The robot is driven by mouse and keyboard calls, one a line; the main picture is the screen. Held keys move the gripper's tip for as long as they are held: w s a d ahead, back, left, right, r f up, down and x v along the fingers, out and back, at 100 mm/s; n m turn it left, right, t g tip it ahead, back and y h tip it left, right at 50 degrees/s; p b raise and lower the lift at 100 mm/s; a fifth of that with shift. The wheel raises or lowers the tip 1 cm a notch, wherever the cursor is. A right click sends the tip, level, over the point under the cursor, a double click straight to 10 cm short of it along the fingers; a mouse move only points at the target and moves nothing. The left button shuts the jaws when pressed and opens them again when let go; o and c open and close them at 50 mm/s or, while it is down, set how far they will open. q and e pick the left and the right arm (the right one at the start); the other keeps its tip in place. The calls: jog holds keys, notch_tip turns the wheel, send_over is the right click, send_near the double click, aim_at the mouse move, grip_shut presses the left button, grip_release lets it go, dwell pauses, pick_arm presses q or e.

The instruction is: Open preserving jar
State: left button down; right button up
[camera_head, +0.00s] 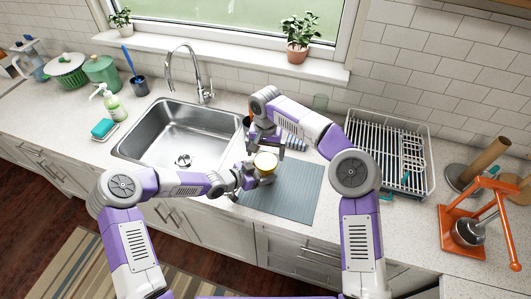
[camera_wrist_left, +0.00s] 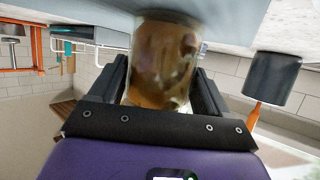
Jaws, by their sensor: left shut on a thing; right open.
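My right gripper (camera_head: 272,144) is open just above and behind the lid. I cannot tell whether it touches the lid.
The sink (camera_head: 190,130) lies to the left, with a soap bottle (camera_head: 113,106) beyond it. A white dish rack (camera_head: 385,145) and an orange press (camera_head: 475,225) stand on the right. A dark cup (camera_wrist_left: 270,80) with an orange-handled tool stands near the jar. The mat's right part is clear.

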pick_arm(q)
grip_release()
